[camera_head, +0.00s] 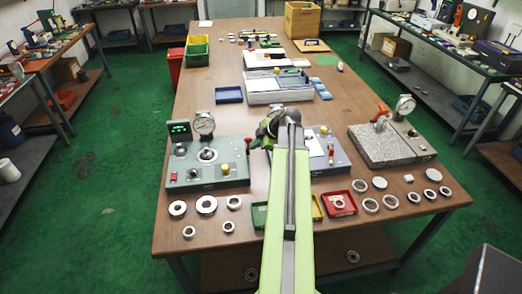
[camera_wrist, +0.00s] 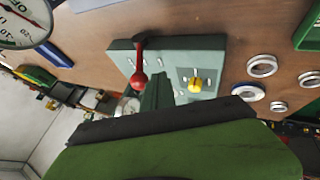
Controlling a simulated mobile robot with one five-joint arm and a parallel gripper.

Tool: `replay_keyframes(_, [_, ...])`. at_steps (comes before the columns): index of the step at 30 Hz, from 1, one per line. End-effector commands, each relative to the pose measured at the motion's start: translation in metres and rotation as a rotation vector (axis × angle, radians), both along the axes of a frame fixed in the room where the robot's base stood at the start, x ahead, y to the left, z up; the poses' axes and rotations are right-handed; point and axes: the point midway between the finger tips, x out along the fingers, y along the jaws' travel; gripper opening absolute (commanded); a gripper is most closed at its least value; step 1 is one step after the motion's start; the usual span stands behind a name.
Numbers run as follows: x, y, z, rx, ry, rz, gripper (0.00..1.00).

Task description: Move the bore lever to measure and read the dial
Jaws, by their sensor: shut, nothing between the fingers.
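The bore gauge stand (camera_head: 208,172) is a grey-green block at the left of the table with a round dial (camera_head: 204,123) and a lit green display (camera_head: 180,129). I cannot make out the reading. The lever's red ball (camera_head: 248,140) is at the stand's right side. In the wrist view a red-ball lever (camera_wrist: 139,77) stands on a grey-green base (camera_wrist: 205,55) with a yellow knob (camera_wrist: 195,84). My gripper (camera_head: 266,132) is beside the lever; its fingers (camera_wrist: 157,92) look shut and empty. I cannot tell whether they touch the lever. A large dial (camera_wrist: 18,22) is cut off at upper left.
Several metal rings (camera_head: 206,205) lie in front of the stand. A red tray (camera_head: 341,204) holds a ring. A granite stand (camera_head: 390,145) with another dial is at the right. A blue-grey stand (camera_head: 325,150) is partly behind my arm.

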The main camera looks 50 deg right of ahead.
Motion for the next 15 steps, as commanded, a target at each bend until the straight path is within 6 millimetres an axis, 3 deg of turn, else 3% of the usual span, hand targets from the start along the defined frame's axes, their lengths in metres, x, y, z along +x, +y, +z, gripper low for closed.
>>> replay_keyframes(12, [0.009,-0.006,0.002,0.0,0.001,0.0,0.0])
replay_keyframes(13, [0.012,-0.021,0.001,0.001,0.001,-0.002,0.0])
replay_keyframes(15, [0.01,-0.01,0.002,0.001,0.002,0.001,0.0])
